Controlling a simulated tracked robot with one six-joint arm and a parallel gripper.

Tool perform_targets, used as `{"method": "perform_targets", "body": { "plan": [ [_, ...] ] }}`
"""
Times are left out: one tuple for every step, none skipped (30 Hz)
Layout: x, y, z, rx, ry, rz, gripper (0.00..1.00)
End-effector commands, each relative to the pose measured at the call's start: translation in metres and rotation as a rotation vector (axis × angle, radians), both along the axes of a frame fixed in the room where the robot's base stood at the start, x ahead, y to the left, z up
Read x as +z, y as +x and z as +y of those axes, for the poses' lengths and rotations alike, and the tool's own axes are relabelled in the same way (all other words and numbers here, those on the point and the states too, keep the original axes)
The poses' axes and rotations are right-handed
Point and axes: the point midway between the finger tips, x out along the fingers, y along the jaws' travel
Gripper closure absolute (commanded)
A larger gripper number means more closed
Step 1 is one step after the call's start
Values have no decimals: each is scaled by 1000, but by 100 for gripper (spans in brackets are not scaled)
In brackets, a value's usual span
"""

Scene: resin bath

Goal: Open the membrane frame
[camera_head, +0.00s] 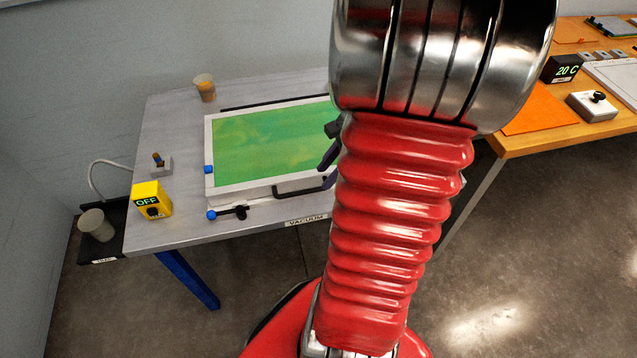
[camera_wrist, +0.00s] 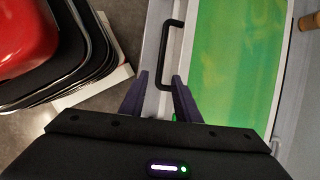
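The membrane frame (camera_head: 208,150) is a white rectangular frame around a green sheet and lies flat on the grey table. A black bar handle (camera_head: 297,191) sits on its front edge; the handle also shows in the wrist view (camera_wrist: 162,50). My gripper (camera_wrist: 160,76) is open, its two dark purple fingers apart, with the near end of the handle between or just beyond the fingertips. I cannot tell whether they touch it. In the head view my gripper (camera_head: 329,148) is partly hidden by my arm, which also covers the frame's right side.
A yellow OFF switch box (camera_head: 152,200), a blue-ended valve (camera_head: 228,213) and a small lever block (camera_head: 160,165) stand at the table's left. A cup (camera_head: 204,88) stands behind the frame.

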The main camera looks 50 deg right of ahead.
Motion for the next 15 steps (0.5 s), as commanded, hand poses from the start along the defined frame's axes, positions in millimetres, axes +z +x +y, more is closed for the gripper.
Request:
{"method": "perform_targets", "body": {
  "plan": [
    [-8, 3, 3, 2, 3, 2, 71],
    [-12, 4, 4, 1, 3, 1, 71],
    [-17, 6, 5, 1, 3, 1, 71],
    [-20, 8, 6, 1, 3, 1, 71],
    [-24, 9, 7, 0, 3, 1, 71],
    [-30, 11, 8, 2, 3, 2, 71],
    [-33, 12, 9, 3, 2, 2, 71],
    [-37, 14, 10, 1, 2, 2, 71],
    [-41, 16, 11, 0, 4, 2, 71],
    [-44, 17, 11, 0, 3, 1, 71],
    [-46, 18, 12, 1, 2, 1, 71],
    [-49, 19, 13, 1, 2, 0, 71],
    [-51, 20, 13, 1, 3, 1, 71],
    [-53, 21, 14, 1, 2, 1, 71],
    [-55, 21, 14, 0, 0, 1, 71]
  ]
}}
